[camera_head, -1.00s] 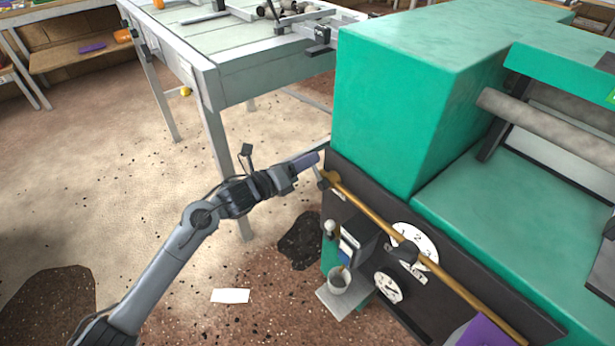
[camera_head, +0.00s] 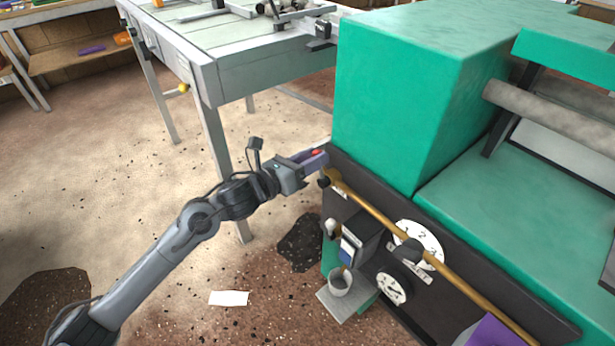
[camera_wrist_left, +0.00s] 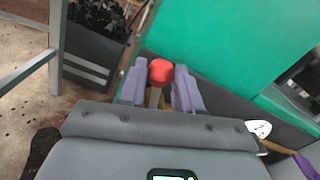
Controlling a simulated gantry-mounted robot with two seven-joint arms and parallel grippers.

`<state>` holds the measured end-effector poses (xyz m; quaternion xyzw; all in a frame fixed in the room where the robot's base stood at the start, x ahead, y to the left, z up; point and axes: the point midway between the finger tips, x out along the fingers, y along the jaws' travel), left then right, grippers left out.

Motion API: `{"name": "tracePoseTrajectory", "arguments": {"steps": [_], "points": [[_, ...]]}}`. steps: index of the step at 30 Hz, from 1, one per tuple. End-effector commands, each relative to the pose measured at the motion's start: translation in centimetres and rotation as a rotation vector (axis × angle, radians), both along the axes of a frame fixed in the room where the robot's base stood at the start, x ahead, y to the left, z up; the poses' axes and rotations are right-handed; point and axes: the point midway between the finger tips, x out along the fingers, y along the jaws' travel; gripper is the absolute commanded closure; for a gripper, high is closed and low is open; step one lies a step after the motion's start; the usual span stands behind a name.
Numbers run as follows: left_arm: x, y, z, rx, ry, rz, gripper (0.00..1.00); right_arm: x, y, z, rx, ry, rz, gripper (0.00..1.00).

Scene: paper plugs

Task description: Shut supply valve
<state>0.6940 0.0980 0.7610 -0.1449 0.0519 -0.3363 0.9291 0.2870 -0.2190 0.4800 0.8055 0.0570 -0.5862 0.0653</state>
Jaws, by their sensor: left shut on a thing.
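The supply valve's red handle (camera_wrist_left: 161,72) sits between the two purple fingers of my left gripper (camera_wrist_left: 158,90) in the left wrist view. In the head view my left gripper (camera_head: 315,158) is at the left end of the brass pipe (camera_head: 375,212), by the corner of the green machine, with a bit of the red handle (camera_head: 316,153) showing. The gripper is shut on the red handle. The handle's lower part and stem are mostly hidden by the fingers. My right gripper is not in view.
The green machine (camera_head: 400,100) fills the right side. On its dark front panel are numbered dials (camera_head: 392,288) and a small box above a grey cup (camera_head: 341,281). A workbench (camera_head: 270,75) stands behind. A white paper (camera_head: 229,298) lies on the floor.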

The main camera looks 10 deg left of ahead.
Motion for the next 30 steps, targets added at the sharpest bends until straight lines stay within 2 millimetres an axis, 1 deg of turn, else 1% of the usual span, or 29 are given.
{"name": "tracePoseTrajectory", "arguments": {"steps": [1,3,15,24,30], "points": [[-0.1,-0.1,-0.2,0.025,-0.020,0.000,0.84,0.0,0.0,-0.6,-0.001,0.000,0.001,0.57],[-0.3,-0.4,0.0,0.050,-0.041,-0.001,0.84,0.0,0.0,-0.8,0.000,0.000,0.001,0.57],[-0.4,-0.5,0.1,0.073,-0.060,-0.001,0.84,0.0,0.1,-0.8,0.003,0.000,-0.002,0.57],[-1.1,-1.4,0.0,0.189,-0.156,-0.001,0.84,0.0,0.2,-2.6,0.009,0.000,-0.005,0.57],[-1.4,-1.7,0.3,0.236,-0.196,-0.001,0.84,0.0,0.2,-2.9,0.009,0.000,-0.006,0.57]]}}
